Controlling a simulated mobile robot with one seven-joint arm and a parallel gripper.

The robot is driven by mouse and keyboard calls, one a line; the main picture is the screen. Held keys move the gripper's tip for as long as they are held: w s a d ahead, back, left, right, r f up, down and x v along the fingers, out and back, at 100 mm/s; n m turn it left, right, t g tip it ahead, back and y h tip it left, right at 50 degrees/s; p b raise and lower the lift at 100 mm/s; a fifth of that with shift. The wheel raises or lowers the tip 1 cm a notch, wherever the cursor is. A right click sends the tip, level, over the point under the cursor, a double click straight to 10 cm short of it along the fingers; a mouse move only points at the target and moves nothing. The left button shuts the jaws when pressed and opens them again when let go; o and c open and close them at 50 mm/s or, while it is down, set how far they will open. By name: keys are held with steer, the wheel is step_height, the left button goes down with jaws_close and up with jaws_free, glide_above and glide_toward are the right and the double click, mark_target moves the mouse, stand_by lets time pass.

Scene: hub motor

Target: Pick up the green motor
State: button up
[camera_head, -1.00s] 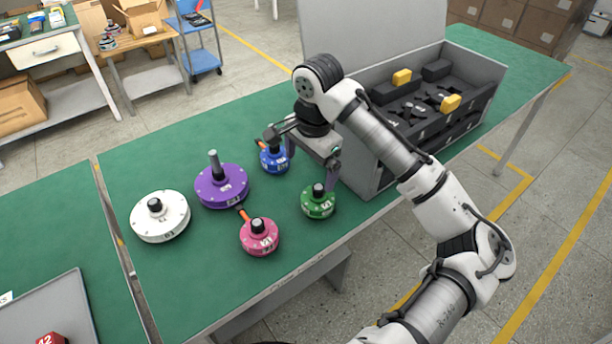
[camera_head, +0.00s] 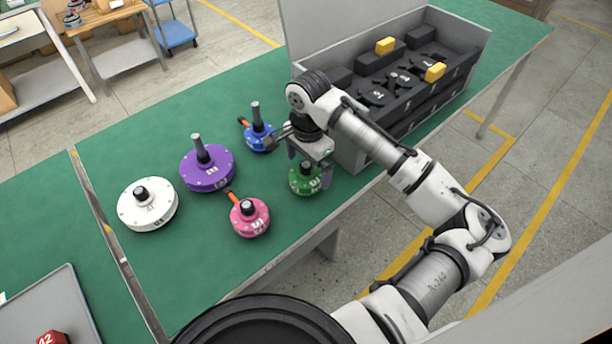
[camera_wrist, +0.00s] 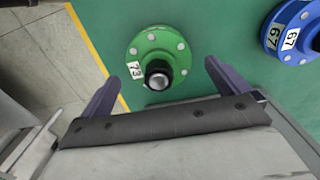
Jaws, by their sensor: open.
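The green motor (camera_head: 307,178) stands on the green table, a round disc with a black hub on top. In the wrist view the green motor (camera_wrist: 160,56) shows a white label reading 73 and lies just beyond and between my fingertips. My gripper (camera_head: 309,160) is above and just behind the motor in the head view, pointing down. In the wrist view my gripper (camera_wrist: 162,76) has its two fingers spread wide with nothing held between them. Whether a finger touches the motor cannot be told.
A blue motor (camera_head: 258,136), a purple motor (camera_head: 208,172), a pink motor (camera_head: 249,218) and a white motor (camera_head: 147,204) stand to the left on the table. A grey case (camera_head: 352,150) with black foam is at the right. The table's front edge is close to the green motor.

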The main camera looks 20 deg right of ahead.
mark_target(306, 176)
steer(key=shift+s+a+f+p, duration=0.15)
steer(key=shift+f+p, duration=0.15)
steer(key=shift+f, duration=0.8)
steer(key=shift+w+a+f+p, duration=0.15)
steer(key=shift+f+p, duration=0.15)
steer(key=shift+f, duration=0.8)
steer(key=shift+r, duration=0.1)
steer(key=c, duration=1.6)
